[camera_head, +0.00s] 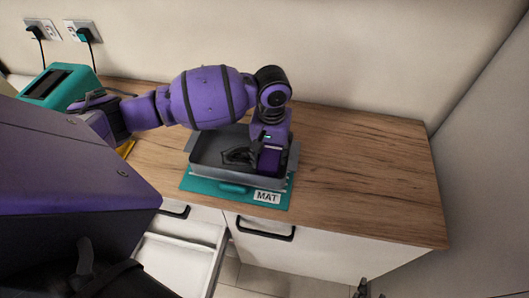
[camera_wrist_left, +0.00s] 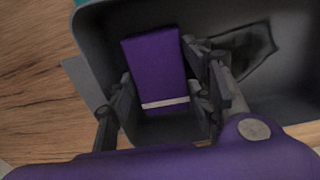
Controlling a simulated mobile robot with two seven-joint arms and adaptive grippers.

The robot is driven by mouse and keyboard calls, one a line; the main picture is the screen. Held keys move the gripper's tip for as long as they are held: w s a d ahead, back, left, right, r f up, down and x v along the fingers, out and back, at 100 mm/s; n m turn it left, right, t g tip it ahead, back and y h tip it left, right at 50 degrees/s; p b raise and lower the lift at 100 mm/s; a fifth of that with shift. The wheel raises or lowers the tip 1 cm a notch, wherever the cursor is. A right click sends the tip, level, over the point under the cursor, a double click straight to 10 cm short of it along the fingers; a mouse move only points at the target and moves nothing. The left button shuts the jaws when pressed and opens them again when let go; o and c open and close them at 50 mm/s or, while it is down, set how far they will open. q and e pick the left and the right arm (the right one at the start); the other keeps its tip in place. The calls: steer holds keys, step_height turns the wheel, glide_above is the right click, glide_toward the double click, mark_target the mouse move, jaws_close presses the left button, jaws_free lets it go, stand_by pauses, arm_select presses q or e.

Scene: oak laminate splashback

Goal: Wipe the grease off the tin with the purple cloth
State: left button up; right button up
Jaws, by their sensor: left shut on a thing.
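The tin (camera_head: 205,150) is a grey, open rectangular pan on a teal mat (camera_head: 222,190) labelled MAT. A dark grease patch (camera_head: 238,156) lies on the tin's floor; it also shows in the left wrist view (camera_wrist_left: 252,48), to the right of my fingers. My left gripper (camera_head: 267,152) reaches down into the right part of the tin, beside the patch. It is shut on the purple cloth (camera_wrist_left: 155,65), a folded block with a pale stripe. Whether the cloth presses on the floor is hard to tell. A dark part at the bottom edge looks like my right gripper (camera_head: 366,290), mostly cut off.
A teal toaster (camera_head: 58,88) stands at the back left, near wall sockets with plugs. A yellow item (camera_head: 126,148) is partly hidden by my arm. The wooden worktop (camera_head: 365,170) is clear on the right. A drawer (camera_head: 178,262) below stands open.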

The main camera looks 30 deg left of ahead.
mark_target(229, 155)
arm_select(q)
steer(key=shift+s+a+r+p, duration=0.15)
steer(key=shift+a+p, duration=0.3)
steer(key=shift+a, duration=0.6)
steer(key=shift+s+a, duration=0.3)
steer(key=shift+a, duration=0.6)
steer(key=shift+s+a+f, duration=0.15)
steer(key=shift+a, duration=0.4)
steer(key=shift+s+a+f, duration=0.15)
steer(key=shift+a, duration=0.4)
arm_select(e)
steer(key=shift+w+a+r+t, duration=0.15)
steer(key=shift+w+r+t, duration=0.15)
steer(key=shift+w+r, duration=0.95)
arm_select(q)
steer(key=shift+s+a+r, duration=0.1)
steer(key=shift+s+a, duration=0.05)
steer(key=shift+a, duration=0.5)
steer(key=shift+s+a, duration=0.15)
steer(key=shift+a, duration=0.5)
steer(key=shift+s+a+r, duration=0.1)
steer(key=shift+s+a, duration=0.05)
steer(key=shift+a, duration=0.45)
arm_select(e)
steer(key=shift+s+r, duration=0.1)
steer(key=shift+r, duration=0.05)
arm_select(q)
steer(key=shift+a, duration=0.15)
steer(key=shift+s+a, duration=0.2)
steer(key=shift+a, duration=0.55)
